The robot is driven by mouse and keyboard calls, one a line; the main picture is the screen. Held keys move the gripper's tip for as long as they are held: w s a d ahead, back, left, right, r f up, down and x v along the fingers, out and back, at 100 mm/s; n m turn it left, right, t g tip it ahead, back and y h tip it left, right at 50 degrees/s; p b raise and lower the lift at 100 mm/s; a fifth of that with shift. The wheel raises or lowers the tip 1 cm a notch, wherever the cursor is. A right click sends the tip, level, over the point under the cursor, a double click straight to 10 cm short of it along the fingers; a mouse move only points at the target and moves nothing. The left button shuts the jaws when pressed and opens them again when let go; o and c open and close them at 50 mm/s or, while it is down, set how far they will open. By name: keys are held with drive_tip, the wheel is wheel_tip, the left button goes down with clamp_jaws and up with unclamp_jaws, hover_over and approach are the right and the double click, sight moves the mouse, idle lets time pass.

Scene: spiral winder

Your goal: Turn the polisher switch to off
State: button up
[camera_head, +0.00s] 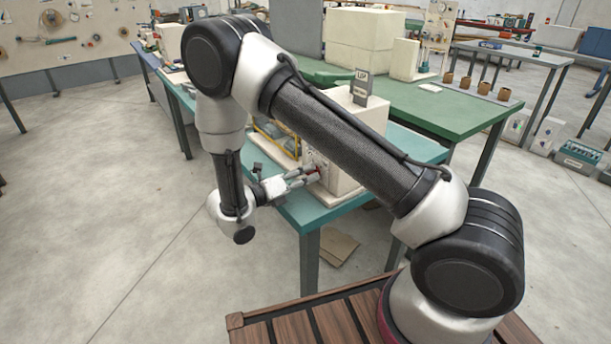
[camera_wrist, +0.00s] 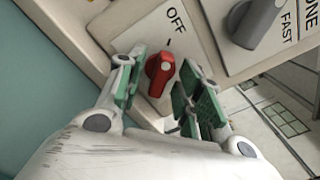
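A red rotary switch (camera_wrist: 160,72) sits on a white plate with the word OFF and a short tick mark above it in the wrist view. Its ridge runs at a slant, and I cannot tell exactly where it points. In the head view, the switch is a small red spot (camera_head: 313,170) on the front of a cream machine (camera_head: 341,178) on the teal table. My gripper (camera_head: 303,179) is at this front face. In the wrist view its green-padded fingers (camera_wrist: 157,88) stand open on either side of the switch. I cannot tell whether they touch it.
A grey knob (camera_wrist: 254,22) marked FAST is close to the right of the red switch. The teal table (camera_head: 310,211) has its edge below my gripper. A green bench (camera_head: 440,108) stands behind. The floor at the left is clear.

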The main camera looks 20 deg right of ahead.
drive_tip(key=v, duration=1.1)
drive_tip(key=shift+a, duration=0.3)
drive_tip(key=shift+s, duration=0.1)
